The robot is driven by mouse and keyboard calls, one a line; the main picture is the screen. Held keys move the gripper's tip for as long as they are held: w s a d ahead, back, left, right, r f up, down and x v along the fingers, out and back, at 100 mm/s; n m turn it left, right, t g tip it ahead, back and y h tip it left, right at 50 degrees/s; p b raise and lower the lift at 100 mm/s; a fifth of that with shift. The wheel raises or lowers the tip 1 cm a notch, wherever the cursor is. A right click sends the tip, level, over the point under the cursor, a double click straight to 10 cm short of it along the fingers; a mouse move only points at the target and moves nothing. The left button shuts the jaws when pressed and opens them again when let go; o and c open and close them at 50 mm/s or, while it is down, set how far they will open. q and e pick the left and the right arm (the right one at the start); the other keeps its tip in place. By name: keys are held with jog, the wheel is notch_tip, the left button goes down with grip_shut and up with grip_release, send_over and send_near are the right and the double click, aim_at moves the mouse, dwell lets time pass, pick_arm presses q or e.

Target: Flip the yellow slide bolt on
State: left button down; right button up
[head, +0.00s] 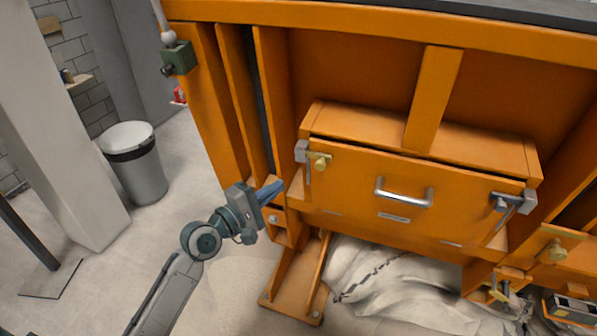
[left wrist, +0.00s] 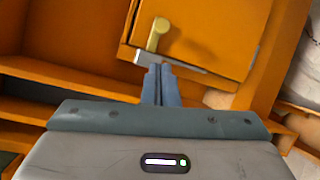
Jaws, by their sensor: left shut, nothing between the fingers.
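A yellow slide bolt (head: 319,161) with a round knob sits on the upper left of an orange drawer front (head: 350,185), beside a grey metal bracket. It also shows in the left wrist view (left wrist: 157,35), beyond the fingertips near the panel's lower left corner. My left gripper (head: 277,187) is shut and empty, lower left of the bolt in the head view. In the left wrist view its closed fingers (left wrist: 160,72) point towards the grey bracket below the bolt; I cannot tell whether they touch it. My right gripper is not in view.
Another yellow fitting (head: 552,249) is farther right. An orange post stands left of the drawer; white sacking (head: 390,280) lies below.

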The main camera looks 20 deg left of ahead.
pick_arm(q)
jog(key=p+x, duration=0.2)
jog(key=x, duration=0.8)
jog(key=shift+p, duration=0.35)
